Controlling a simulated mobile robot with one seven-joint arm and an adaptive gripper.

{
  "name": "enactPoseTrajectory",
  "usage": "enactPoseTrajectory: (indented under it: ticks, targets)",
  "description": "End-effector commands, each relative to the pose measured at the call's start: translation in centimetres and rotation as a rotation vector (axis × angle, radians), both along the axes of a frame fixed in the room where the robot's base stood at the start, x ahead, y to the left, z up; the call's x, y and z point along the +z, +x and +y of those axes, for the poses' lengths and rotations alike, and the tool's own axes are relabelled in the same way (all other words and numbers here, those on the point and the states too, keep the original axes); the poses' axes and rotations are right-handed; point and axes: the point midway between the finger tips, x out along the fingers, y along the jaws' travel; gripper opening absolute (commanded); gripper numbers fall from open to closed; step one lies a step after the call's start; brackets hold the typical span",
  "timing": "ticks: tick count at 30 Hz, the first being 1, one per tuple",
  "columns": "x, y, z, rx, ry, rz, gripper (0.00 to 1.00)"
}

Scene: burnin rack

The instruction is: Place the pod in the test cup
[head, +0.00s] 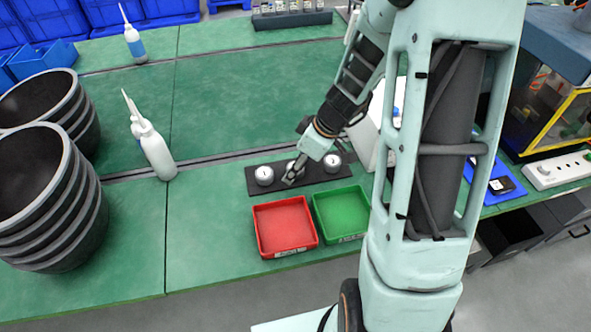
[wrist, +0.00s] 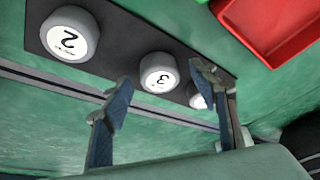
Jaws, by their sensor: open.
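Several round grey pieces with white tops sit in a row on a dark strip (head: 252,186). In the wrist view one is marked 2 (wrist: 70,34) and one is marked 3 (wrist: 159,73). A third (wrist: 197,101) is mostly hidden behind a finger, and its mark cannot be read. In the head view the left piece (head: 264,175) and right piece (head: 332,162) show clear, and the middle one is partly covered by my gripper (head: 291,178). My gripper (wrist: 163,80) is open and empty, its fingers apart near piece 3. I cannot tell which is the pod or the test cup.
A red tray (head: 285,251) and a green tray (head: 341,237) stand in front of the strip. White bottles (head: 155,150) and stacked black tubs (head: 55,255) stand to the left. A white box (head: 372,130) stands close to the right of the strip. The green bench behind is mostly clear.

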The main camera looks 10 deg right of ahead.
Motion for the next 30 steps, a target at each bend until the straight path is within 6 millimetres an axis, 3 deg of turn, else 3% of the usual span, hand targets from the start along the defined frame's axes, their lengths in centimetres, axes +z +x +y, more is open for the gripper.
enactPoseTrajectory:
  ticks: [1, 14, 23, 30]
  targets:
    - [0.0, 0.0, 0.0, 0.0, 0.0, 0.0, 0.54]
    - [0.0, 0.0, 0.0, 0.0, 0.0, 0.0, 0.09]
    - [0.3, 0.1, 0.1, 0.0, 0.001, -0.001, 0.09]
    - [2.0, 1.0, 0.6, 0.001, 0.0, -0.002, 0.09]
